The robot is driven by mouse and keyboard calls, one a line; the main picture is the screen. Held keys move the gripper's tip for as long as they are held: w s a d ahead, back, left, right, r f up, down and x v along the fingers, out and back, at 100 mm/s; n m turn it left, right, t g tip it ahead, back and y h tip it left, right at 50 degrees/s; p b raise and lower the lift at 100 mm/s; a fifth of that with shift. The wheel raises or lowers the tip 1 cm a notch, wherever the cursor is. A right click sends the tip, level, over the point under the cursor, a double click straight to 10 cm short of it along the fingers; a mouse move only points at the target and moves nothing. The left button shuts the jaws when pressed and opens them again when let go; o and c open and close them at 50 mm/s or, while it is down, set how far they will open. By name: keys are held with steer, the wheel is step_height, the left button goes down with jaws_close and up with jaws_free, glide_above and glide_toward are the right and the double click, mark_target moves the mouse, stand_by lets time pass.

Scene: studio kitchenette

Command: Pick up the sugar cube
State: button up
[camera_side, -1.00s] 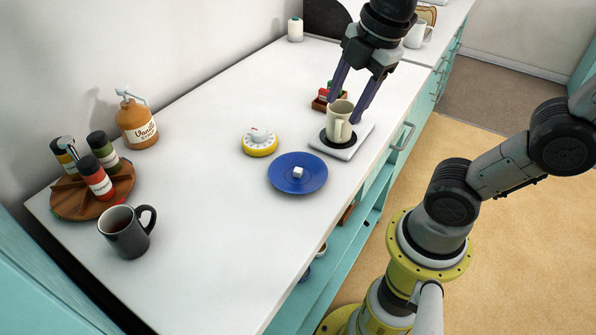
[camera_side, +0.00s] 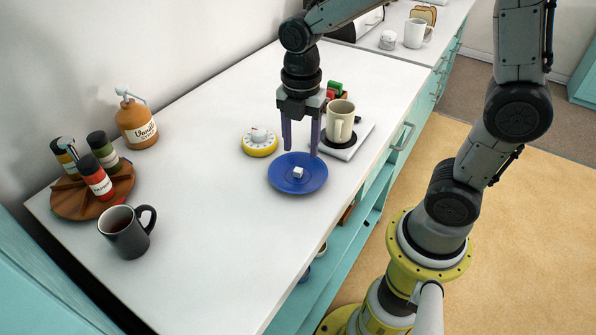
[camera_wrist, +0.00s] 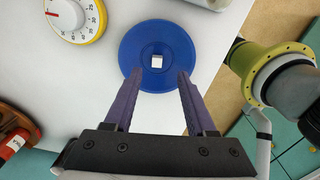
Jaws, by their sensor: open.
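The white sugar cube (camera_side: 298,172) lies near the middle of a round blue plate (camera_side: 281,182) on the white counter. In the wrist view the sugar cube (camera_wrist: 157,61) sits on the blue plate (camera_wrist: 140,42), beyond my fingertips and roughly in line with the gap between them. My gripper (camera_side: 301,152) is open and empty, pointing down above the plate. Its two purple fingers (camera_wrist: 160,72) stand apart with nothing between them. The cube is not hidden in either view.
A yellow timer (camera_side: 260,143) stands just left of the plate. A cream mug (camera_side: 340,119) stands on a scale (camera_side: 351,146) close behind right. A dark mug (camera_side: 124,236), spice carousel (camera_side: 73,204) and vanilla bottle (camera_side: 137,124) are at left.

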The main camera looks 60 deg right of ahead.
mark_target(299, 168)
steer(key=shift+w+f, duration=0.15)
steer(key=shift+f, duration=1.35)
steer(key=shift+w+f, duration=0.1)
steer(key=shift+f, duration=1.4)
steer(key=shift+c, duration=0.2)
jaws_close()
